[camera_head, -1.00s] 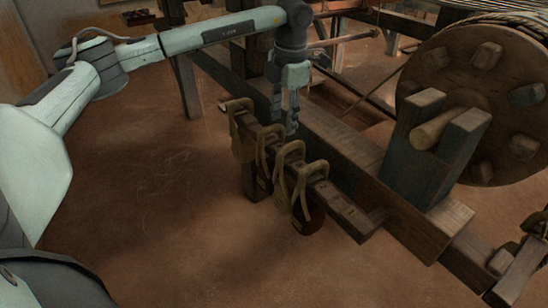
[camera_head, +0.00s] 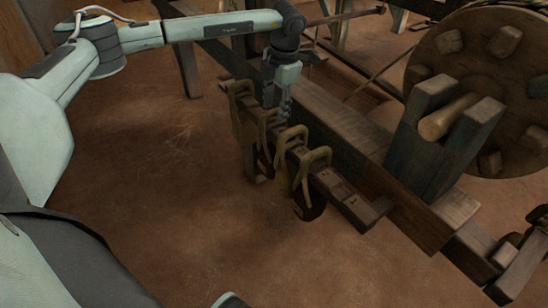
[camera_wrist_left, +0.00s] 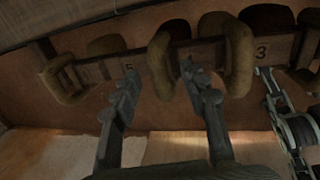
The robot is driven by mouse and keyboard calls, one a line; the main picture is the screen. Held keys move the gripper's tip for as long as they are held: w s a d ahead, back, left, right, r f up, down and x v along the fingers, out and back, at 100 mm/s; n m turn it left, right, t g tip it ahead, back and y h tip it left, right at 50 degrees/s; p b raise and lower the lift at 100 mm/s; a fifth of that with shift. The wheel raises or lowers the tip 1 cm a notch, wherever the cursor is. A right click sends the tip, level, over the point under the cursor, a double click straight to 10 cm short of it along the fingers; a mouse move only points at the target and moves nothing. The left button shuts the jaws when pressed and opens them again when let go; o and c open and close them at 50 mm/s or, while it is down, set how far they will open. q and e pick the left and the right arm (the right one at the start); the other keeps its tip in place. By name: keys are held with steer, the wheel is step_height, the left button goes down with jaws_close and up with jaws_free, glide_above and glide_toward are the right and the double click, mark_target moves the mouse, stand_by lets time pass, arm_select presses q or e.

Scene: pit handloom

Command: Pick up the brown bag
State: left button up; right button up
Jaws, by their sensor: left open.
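Several bags with thick tan loop handles hang in a row from a wooden rail (camera_head: 352,207). The nearest is a dark reddish-brown bag (camera_head: 311,207); I cannot tell which one is the task's brown bag. My left gripper (camera_head: 279,107) is just above and behind the handles around the middle of the row, its tips partly hidden. In the left wrist view my left gripper (camera_wrist_left: 160,80) is open, with one tan handle (camera_wrist_left: 161,62) between its fingertips in the picture. I cannot tell whether they touch.
A loom frame with a heavy beam (camera_head: 330,120) runs behind the rail. A large wooden wheel (camera_head: 470,75) and upright posts stand to the right. The brown floor (camera_head: 170,190) left of the rail is clear. The wrist view shows numbers on the rail.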

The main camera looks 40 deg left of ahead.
arm_select(q)
steer(key=shift+c, duration=0.5)
jaws_close()
steer(key=shift+r, duration=0.2)
steer(key=shift+r, duration=1.65)
steer(key=s+a+b, duration=0.1)
steer(key=s+a, duration=0.2)
steer(key=s, duration=0.5)
steer(key=s+a+b, duration=0.1)
steer(key=s+a, duration=0.3)
steer(key=s, duration=0.4)
steer(key=shift+s, duration=0.3)
arm_select(e)
steer(key=shift+t, duration=0.3)
steer(key=v, duration=0.4)
steer(key=shift+w+r, duration=0.25)
steer(key=shift+r, duration=0.15)
